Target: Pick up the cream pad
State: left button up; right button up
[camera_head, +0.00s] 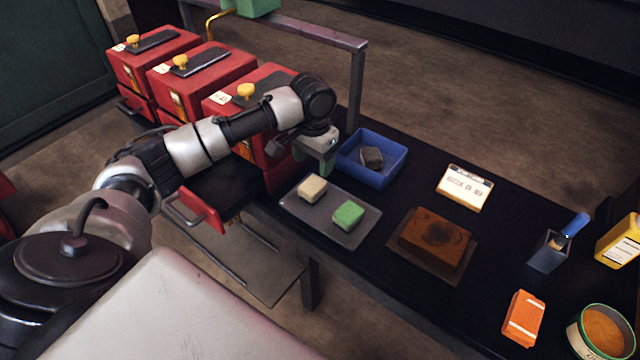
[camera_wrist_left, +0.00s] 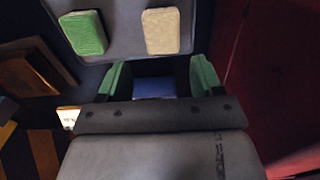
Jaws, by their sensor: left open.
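The cream pad (camera_head: 312,188) lies on a grey tray (camera_head: 343,236), to the left of a green pad (camera_head: 348,215). The cream pad also shows in the left wrist view (camera_wrist_left: 161,31), with the green pad (camera_wrist_left: 84,33) beside it. My left gripper (camera_head: 316,160) is above the bench, just behind the cream pad near the blue bin. Its green fingers (camera_wrist_left: 155,78) are apart with nothing between them in the left wrist view. The cream pad is clear of the fingers. My right gripper is not in view.
A blue bin (camera_head: 398,172) holding a dark block (camera_head: 371,157) is beside the gripper. Red boxes with yellow knobs (camera_head: 205,82) stand to the left. A brown block (camera_head: 435,238), a BOX sign (camera_head: 464,187) and an orange packet (camera_head: 524,318) are to the right.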

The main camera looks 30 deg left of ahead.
aim_at(313, 184)
pick_arm(q)
jog(key=f, duration=0.3)
jog(key=shift+s+f, duration=0.3)
jog(key=shift+f, duration=0.1)
jog(key=shift+w+f+b, duration=0.1)
jog(key=shift+f+b, duration=0.3)
jog(key=shift+f, duration=0.25)
jog(key=f, duration=0.2)
jog(key=f+b, duration=0.1)
jog(key=f, duration=0.1)
jog(key=shift+w+a+f, duration=0.15)
jog(key=shift+a+f, duration=0.05)
jog(key=shift+f, duration=0.05)
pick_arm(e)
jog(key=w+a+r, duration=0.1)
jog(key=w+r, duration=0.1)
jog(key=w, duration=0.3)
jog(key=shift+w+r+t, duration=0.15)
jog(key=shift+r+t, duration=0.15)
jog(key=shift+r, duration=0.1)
pick_arm(q)
jog(key=shift+r, duration=0.1)
jog(key=c, duration=0.8)
jog(key=shift+o, duration=0.2)
